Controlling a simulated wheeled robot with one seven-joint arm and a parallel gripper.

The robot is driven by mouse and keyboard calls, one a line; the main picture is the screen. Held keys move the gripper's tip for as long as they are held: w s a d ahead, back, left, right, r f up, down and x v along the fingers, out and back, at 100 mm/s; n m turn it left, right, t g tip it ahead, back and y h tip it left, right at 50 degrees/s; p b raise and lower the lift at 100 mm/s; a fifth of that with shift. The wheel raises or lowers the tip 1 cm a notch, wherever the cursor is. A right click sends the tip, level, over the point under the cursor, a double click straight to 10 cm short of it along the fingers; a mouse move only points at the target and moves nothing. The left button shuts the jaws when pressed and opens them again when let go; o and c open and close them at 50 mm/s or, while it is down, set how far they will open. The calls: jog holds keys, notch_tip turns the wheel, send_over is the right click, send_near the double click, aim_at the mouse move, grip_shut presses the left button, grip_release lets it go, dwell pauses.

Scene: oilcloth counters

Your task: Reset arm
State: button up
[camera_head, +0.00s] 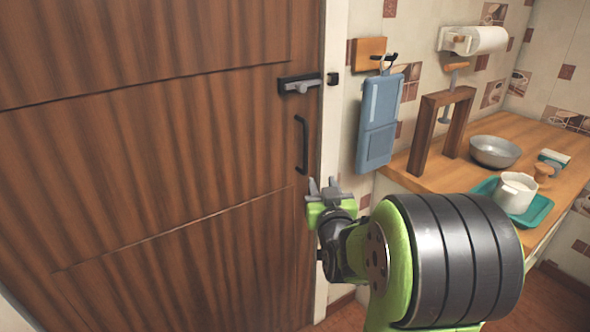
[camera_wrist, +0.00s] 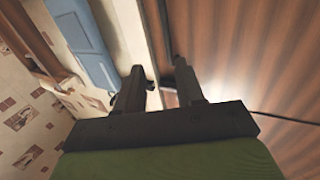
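My gripper (camera_head: 322,187) is at the end of my green and black arm, in front of the right edge of the brown wooden door. Its two fingers are spread apart with nothing visible between them. It is below the black door handle (camera_head: 302,145) and looks apart from it. The wrist view also shows my gripper (camera_wrist: 160,85) open, with the pale door frame (camera_wrist: 133,35) and the brown door (camera_wrist: 235,50) beyond the fingertips.
A latch (camera_head: 300,85) is on the door above the handle. A blue board (camera_head: 379,120) hangs on the tiled wall. The wooden counter (camera_head: 425,180) at right holds a wooden frame (camera_head: 426,130), a metal bowl (camera_head: 494,151), and a white pot (camera_head: 515,193) on a teal tray (camera_head: 541,212).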

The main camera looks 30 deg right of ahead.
jog(key=shift+a, duration=0.1)
jog(key=s+a+f+n+g+y, duration=0.1)
jog(key=s+a+n+g+y, duration=0.15)
jog(key=a, duration=0.35)
jog(key=s+a+f+n+g+y, duration=0.1)
jog(key=s+a+g+y, duration=0.15)
jog(key=a, duration=0.45)
jog(key=s+a+f+g+y, duration=0.1)
jog(key=s+a+f+g, duration=0.15)
jog(key=s, duration=0.45)
jog(key=s+a+f+g+y, duration=0.1)
jog(key=s+a+g, duration=0.15)
jog(key=s, duration=0.45)
notch_tip(320, 180, up, 17)
jog(key=s+d+g+p, duration=0.1)
jog(key=s+p, duration=0.1)
jog(key=p, duration=1.5)
jog(key=shift+s+r+n, duration=0.15)
jog(key=shift+n, duration=0.3)
